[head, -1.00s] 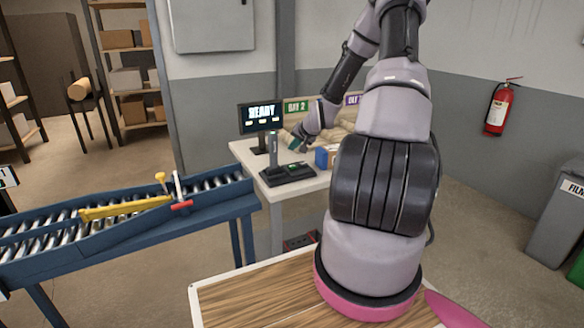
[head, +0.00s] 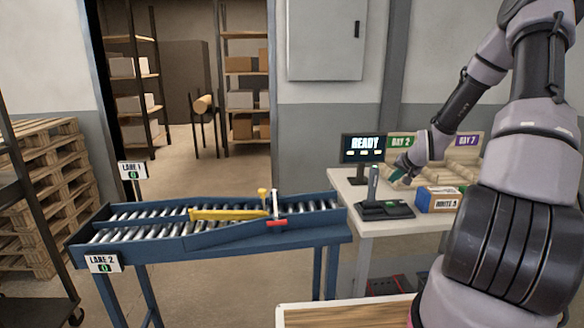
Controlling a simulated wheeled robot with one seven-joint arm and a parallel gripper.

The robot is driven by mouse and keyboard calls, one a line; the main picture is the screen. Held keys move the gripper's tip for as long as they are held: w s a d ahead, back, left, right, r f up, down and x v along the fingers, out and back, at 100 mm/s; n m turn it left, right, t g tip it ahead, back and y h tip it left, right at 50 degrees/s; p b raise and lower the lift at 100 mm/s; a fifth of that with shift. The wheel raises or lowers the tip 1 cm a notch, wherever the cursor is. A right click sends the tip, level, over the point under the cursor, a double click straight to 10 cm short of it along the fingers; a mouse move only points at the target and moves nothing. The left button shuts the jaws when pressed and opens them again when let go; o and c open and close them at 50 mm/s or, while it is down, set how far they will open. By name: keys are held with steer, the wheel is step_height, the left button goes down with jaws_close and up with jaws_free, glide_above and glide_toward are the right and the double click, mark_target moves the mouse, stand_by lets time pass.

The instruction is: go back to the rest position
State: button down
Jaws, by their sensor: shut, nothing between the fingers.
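My gripper (head: 402,171) is at the end of my arm, over the white table (head: 364,226) and near the Bay 2 sign. It looks small and dark green at the tips, and its fingers are shut with nothing visible in them. My arm comes in from the right edge and bends down to the left toward the table. The gripper is just right of the screen reading READY (head: 365,149) and above a black scanner stand (head: 383,207).
A blue roller conveyor (head: 210,250) with a yellow diverter arm (head: 228,214) and lane signs stands left of the table. Stacked pallets (head: 40,195) are at the far left. A wooden-topped surface (head: 345,315) is in front. Floor between conveyor and doorway is open.

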steer(key=s+a+r+n+g+h, duration=0.1)
steer(key=s+a+r, duration=0.4)
steer(key=s+r, duration=0.5)
steer(key=s+a+r+n+g+h, duration=0.1)
steer(key=s+a+r, duration=0.45)
steer(key=r, duration=0.85)
steer(key=s+a+r+y, duration=0.1)
steer(key=s+a+r, duration=0.2)
steer(key=s, duration=0.6)
steer(key=s+a+r+y, duration=0.2)
steer(key=s+a+r, duration=0.2)
steer(key=s, duration=0.6)
steer(key=shift+s+r+n, duration=0.15)
steer(key=shift+r+n, duration=0.1)
steer(key=shift+n, duration=0.05)
steer(key=shift+d+t, duration=0.15)
steer(key=shift+t, duration=0.15)
